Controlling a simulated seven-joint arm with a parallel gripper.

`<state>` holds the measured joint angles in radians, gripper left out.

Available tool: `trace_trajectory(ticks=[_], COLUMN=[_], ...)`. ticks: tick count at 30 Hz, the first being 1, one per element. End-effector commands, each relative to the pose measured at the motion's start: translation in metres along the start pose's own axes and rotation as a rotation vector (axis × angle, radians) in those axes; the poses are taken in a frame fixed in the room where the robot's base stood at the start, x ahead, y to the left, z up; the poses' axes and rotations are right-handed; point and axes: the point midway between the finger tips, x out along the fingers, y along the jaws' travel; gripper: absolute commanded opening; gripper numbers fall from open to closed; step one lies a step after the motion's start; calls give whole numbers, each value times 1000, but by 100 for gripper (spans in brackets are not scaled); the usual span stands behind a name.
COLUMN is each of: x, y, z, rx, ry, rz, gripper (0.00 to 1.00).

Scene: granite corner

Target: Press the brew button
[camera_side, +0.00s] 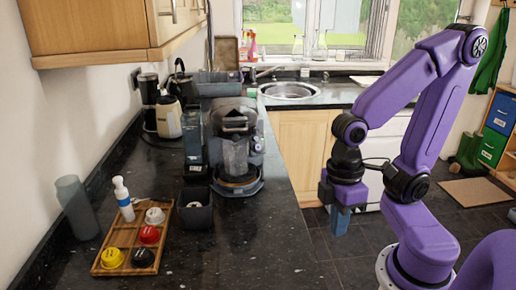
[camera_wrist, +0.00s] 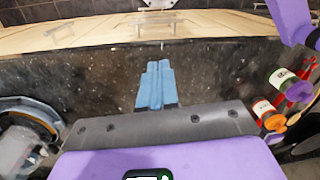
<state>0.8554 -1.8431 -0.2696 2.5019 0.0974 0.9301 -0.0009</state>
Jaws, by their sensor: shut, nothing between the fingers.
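The coffee machine (camera_side: 236,150) stands on the dark granite counter, with a glass jug under its top and a round base plate. A small light-coloured round part (camera_side: 258,144) shows on its right side; I cannot tell whether it is the brew button. My gripper (camera_side: 340,222) hangs pointing down, to the right of the machine and well apart from it, past the counter's edge. In the wrist view its blue fingers (camera_wrist: 155,85) are together and empty. Part of the machine (camera_wrist: 25,140) shows at the left edge of the wrist view.
A dark bin (camera_side: 196,208) stands beside the machine. The right front counter is clear.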

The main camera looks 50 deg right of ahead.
Motion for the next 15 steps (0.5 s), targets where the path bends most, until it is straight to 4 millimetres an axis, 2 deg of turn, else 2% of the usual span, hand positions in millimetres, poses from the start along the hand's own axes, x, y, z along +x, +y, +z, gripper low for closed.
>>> trace_trajectory(ticks=[15], x=[7], y=[17], z=[-25], rx=[583], ry=[-96], rz=[-293], gripper=[0])
